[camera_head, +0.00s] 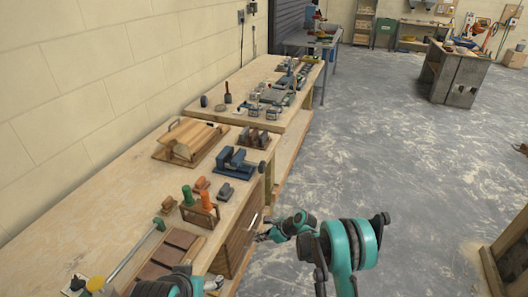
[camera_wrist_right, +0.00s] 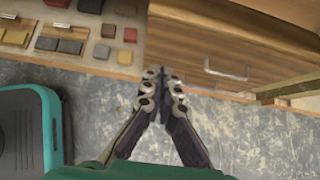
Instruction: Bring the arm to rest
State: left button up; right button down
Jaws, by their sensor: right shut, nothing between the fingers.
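My right gripper (camera_head: 262,237) is out over the floor beside the front of the near workbench (camera_head: 90,212), close to a drawer with a metal handle (camera_head: 254,220). In the right wrist view its two dark fingers (camera_wrist_right: 163,82) come together at the tips, with nothing between them. The drawer handle (camera_wrist_right: 226,72) shows to the right of the fingertips there, apart from them. My right arm (camera_head: 350,245) reaches in from the bottom of the head view. Part of my left arm may show at the bottom edge, but I cannot make out its gripper.
The bench top holds a blue vise (camera_head: 236,165), a wooden rack with green and orange handles (camera_head: 200,211), boards (camera_head: 192,137) and sanding blocks. A second bench (camera_head: 205,112) stands behind it. Open grey floor (camera_head: 390,160) lies right, with a wooden structure (camera_head: 508,255) at the right edge.

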jog(key=s+d+r+n+t+h, duration=0.1)
jog(key=s+d+r+n, duration=0.25)
jog(key=r, duration=0.45)
jog(key=s+d+r+n+h, duration=0.2)
jog(key=s+d+r+n, duration=0.15)
jog(key=r, duration=0.45)
jog(key=s+d+r+n+t+h, duration=0.1)
jog(key=s+d+r+n, duration=0.3)
jog(key=r, duration=0.3)
jog(key=s+d+r+n+h, duration=0.1)
jog(key=s+d+n, duration=0.2)
jog(key=s, duration=0.4)
jog(key=s+d+r+n+t+h, duration=0.1)
jog(key=s+d+n+h, duration=0.1)
jog(key=s+d+n, duration=0.2)
jog(key=s+d+r+n+t+h, duration=0.1)
jog(key=s+d+n, duration=0.2)
jog(key=s, duration=0.7)
jog(key=shift+d+r+n+h, duration=0.3)
jog(key=shift+d+r, duration=0.1)
jog(key=shift+d, duration=0.55)
